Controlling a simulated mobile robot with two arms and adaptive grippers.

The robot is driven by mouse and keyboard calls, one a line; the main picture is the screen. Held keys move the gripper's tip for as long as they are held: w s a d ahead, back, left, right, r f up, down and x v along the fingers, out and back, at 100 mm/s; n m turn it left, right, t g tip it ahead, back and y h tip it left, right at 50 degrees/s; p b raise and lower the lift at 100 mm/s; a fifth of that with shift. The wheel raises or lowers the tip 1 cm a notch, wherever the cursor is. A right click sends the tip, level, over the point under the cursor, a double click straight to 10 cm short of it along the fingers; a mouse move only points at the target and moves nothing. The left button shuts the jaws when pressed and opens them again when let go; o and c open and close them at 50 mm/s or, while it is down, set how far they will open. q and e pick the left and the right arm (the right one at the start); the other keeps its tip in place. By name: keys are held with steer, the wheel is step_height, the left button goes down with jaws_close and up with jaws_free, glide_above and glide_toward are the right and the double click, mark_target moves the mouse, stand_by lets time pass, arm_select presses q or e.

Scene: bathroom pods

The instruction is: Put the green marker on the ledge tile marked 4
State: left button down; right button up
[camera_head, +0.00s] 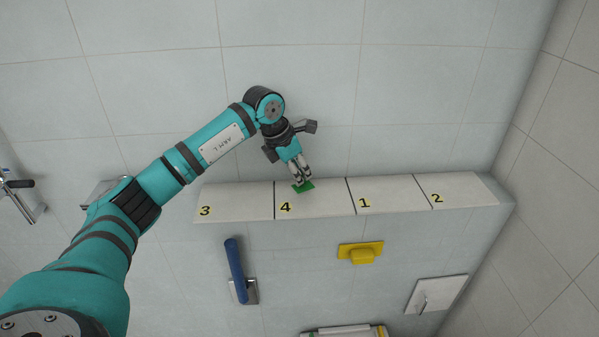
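The green marker (305,188) is a small flat green piece at the tips of my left gripper (302,179). It shows over the upper part of the ledge tile marked 4 (325,204), left of that tile's middle. I cannot tell whether it touches the tile. The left gripper's fingers are close together with the marker between or under their tips, and they hide part of it. The tile marked 3 (238,203) is left of tile 4. Tiles 1 (388,198) and 2 (468,192) are to its right. My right gripper is not in view.
A blue handle (236,270), a yellow fixture (361,252) and a white plate with a hook (437,294) show below the ledge. A metal fitting (22,192) is at the left edge. Tiles 3, 1 and 2 are bare.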

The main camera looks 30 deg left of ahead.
arm_select(q)
steer(key=shift+w+a, duration=0.1)
steer(key=shift+w, duration=0.2)
steer(key=shift+f, duration=0.25)
step_height(320, 180, down, 2)
steer(key=shift+f+p, duration=0.1)
steer(key=shift+p, duration=0.9)
steer(key=shift+a+f, duration=0.15)
steer(key=shift+f, duration=0.3)
steer(key=shift+f, duration=0.2)
steer(key=c, duration=1.5)
jaws_free()
